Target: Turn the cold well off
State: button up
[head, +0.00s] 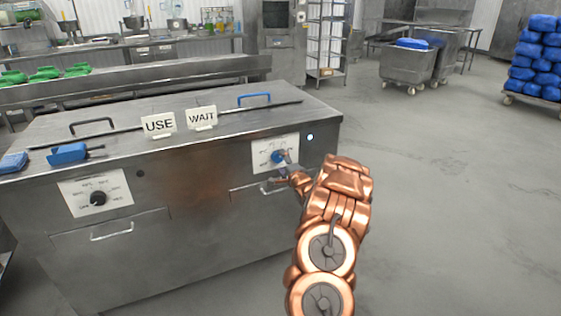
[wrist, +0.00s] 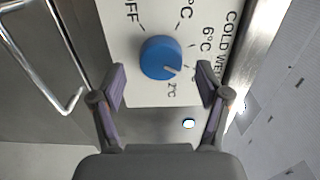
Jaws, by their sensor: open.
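The cold well's blue knob (wrist: 161,58) sits on a white dial plate (head: 265,155) marked OFF, 6°C and 2°C in the wrist view. Its pale pointer line is turned toward the lower right, near the 2°C mark and away from OFF. A lit indicator light (wrist: 189,124) shows beside the plate, bluish-white in the head view. My gripper (wrist: 162,80) is open, with one fingertip to each side of the knob and a gap on both sides. In the head view my gripper (head: 287,170) is at the dial, and the knob (head: 278,156) is partly hidden.
A second dial plate with a black knob (head: 98,198) is at the left of the steel counter (head: 205,225). Signs reading USE (head: 159,124) and WAIT (head: 202,118) stand on top. A drawer handle (wrist: 62,100) is close to my gripper.

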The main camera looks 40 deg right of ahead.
jog(key=shift+x, duration=0.8)
jog(key=c, duration=1.2)
